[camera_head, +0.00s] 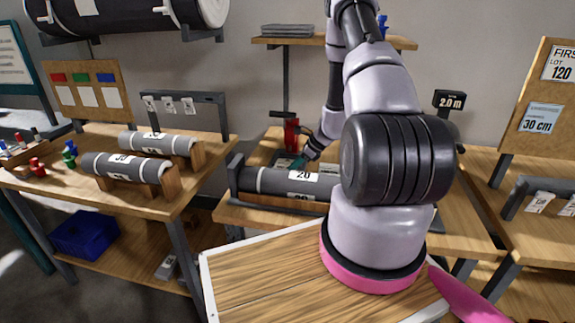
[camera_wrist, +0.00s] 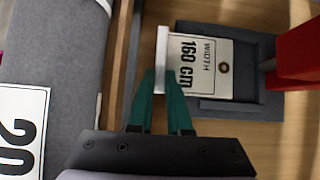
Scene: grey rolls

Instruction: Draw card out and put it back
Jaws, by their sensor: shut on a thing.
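A white card (camera_wrist: 205,68) printed "WIDTH 160 cm" lies flat with a round hole near one end, over a dark grey holder (camera_wrist: 255,65) in the wrist view. Its near end has a raised white lip (camera_wrist: 162,50). My gripper (camera_wrist: 160,78) has green fingertips, one on each side of the lip's lower part, and is shut on the card. In the head view my gripper (camera_head: 298,163) is small, just behind the grey roll marked 20 (camera_head: 265,180). My arm hides part of that bench, and the card's underside is hidden.
The grey roll (camera_wrist: 55,50) and a wooden rail (camera_wrist: 118,60) run close beside my gripper. A red upright part (camera_wrist: 300,55) stands at the holder's far side. Two more labelled rolls (camera_head: 120,170) rest on the left bench (camera_head: 190,205). A black sign marked "2.0 m" (camera_head: 450,101) stands right.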

